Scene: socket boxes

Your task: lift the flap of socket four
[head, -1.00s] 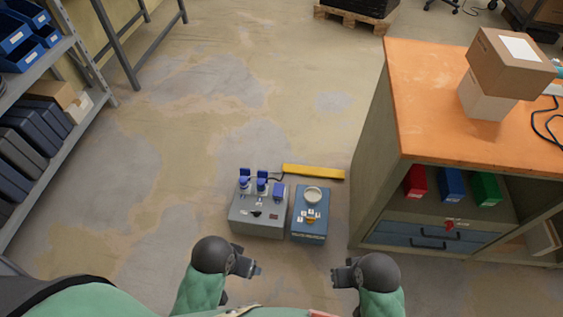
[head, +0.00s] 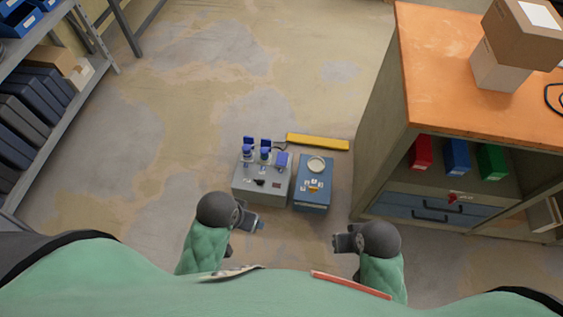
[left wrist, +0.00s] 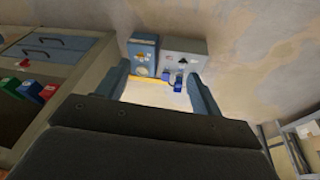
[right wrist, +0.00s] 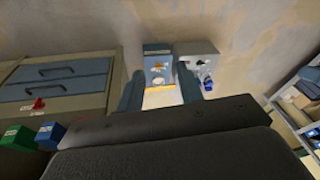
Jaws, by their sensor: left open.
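A grey socket box (head: 262,184) stands on the floor in the middle of the head view. It has blue socket parts on top: two pieces stand up at the back, and a blue flap (head: 281,160) at the right looks shut. Socket numbers are too small to read, so I cannot tell which is socket four. The grey box also shows in the left wrist view (left wrist: 185,48) and right wrist view (right wrist: 197,50). My left gripper (head: 258,224) is open and empty, in front of the grey box and apart from it. My right gripper (head: 338,242) is open and empty, farther right.
A blue box (head: 313,194) with several white tiles and a round pale disc stands right of the grey box. A yellow bar (head: 318,142) lies behind them. A workbench (head: 470,85) stands at the right, shelving (head: 62,110) at the left.

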